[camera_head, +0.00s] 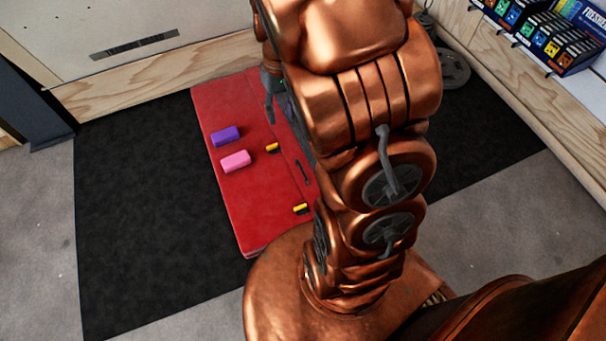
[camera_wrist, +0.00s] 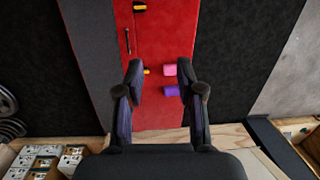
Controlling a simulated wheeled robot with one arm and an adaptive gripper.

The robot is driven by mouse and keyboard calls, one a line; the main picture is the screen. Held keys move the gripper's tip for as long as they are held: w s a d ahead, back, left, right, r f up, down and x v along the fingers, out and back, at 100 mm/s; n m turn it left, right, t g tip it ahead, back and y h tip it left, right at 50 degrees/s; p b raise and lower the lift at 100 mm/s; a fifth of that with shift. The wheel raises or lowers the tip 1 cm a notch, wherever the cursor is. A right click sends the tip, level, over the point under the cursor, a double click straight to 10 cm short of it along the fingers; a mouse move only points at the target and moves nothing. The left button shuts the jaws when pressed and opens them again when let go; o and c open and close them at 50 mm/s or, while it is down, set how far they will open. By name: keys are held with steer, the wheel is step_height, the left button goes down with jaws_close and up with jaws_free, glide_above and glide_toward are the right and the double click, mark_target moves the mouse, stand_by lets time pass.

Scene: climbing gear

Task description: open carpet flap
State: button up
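A red crash pad (camera_head: 240,200) lies on the black floor mat; it also shows in the wrist view (camera_wrist: 165,35). A dark grey strip (camera_wrist: 88,45) runs along the pad's left side in the wrist view; it may be the carpet flap, but I cannot tell. In the head view my arm hides most of that side. A black handle (camera_head: 304,172) lies on the pad and shows in the wrist view (camera_wrist: 127,40). My gripper (camera_wrist: 160,70) is open, its two fingers apart with nothing between them, above the pad's far end. In the head view one dark finger shows.
A purple block (camera_head: 226,136) and a pink block (camera_head: 236,161) lie on the pad, with yellow-black pieces (camera_head: 300,208) nearby. Wooden-edged walls (camera_head: 160,78) close the back and right. Weight plates (camera_head: 453,68) stand at the back. The black mat at left (camera_head: 140,220) is clear.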

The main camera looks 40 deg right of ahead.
steer(key=w+d+f+b, duration=0.2)
steer(key=d+f+b, duration=0.15)
steer(key=f, duration=0.45)
steer(key=w+d+f+b, duration=0.3)
steer(key=f+b, duration=0.1)
steer(key=f, duration=0.5)
steer(key=w+d+f+b, duration=0.2)
steer(key=d+f+b, duration=0.15)
steer(key=f, duration=0.45)
steer(key=t+y+b, duration=0.1)
steer(key=t+b, duration=0.1)
steer(key=b, duration=0.6)
glide_toward(302, 169)
steer(key=shift+m, duration=0.3)
steer(key=shift+b+x, duration=1.5)
steer(key=shift+x, duration=2.55)
steer(key=shift+c, duration=0.2)
jaws_close()
